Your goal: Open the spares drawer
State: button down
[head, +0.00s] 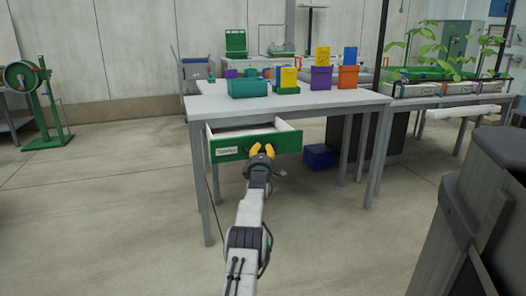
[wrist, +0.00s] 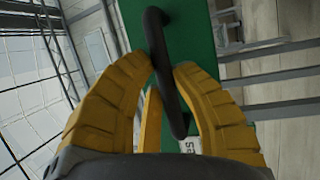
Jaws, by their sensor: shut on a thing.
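The spares drawer (head: 230,147) has a green front with a white label and stands partly pulled out under the grey table (head: 290,104). Its pale interior shows from above in the head view. My gripper (head: 262,150) is at the drawer front, right of the label, with its yellow fingers at the handle. In the wrist view, the dark bar handle (wrist: 165,70) runs between the yellow fingers of my gripper (wrist: 168,85), which are shut on it. The green drawer front (wrist: 200,35) fills the area behind the handle. Part of the handle is hidden by the fingers in the head view.
On the table stand a teal bin (head: 248,88), an orange bin (head: 348,77) and a purple bin (head: 320,78). A blue box (head: 319,156) lies on the floor under the table. A dark grey block (head: 485,200) is close at right.

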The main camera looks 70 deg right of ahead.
jog(key=shift+w, duration=0.15)
jog(key=c, duration=1)
grip_release()
jog(key=shift+a, duration=0.2)
jog(key=shift+v, duration=5.85)
jog(key=shift+f, duration=0.1)
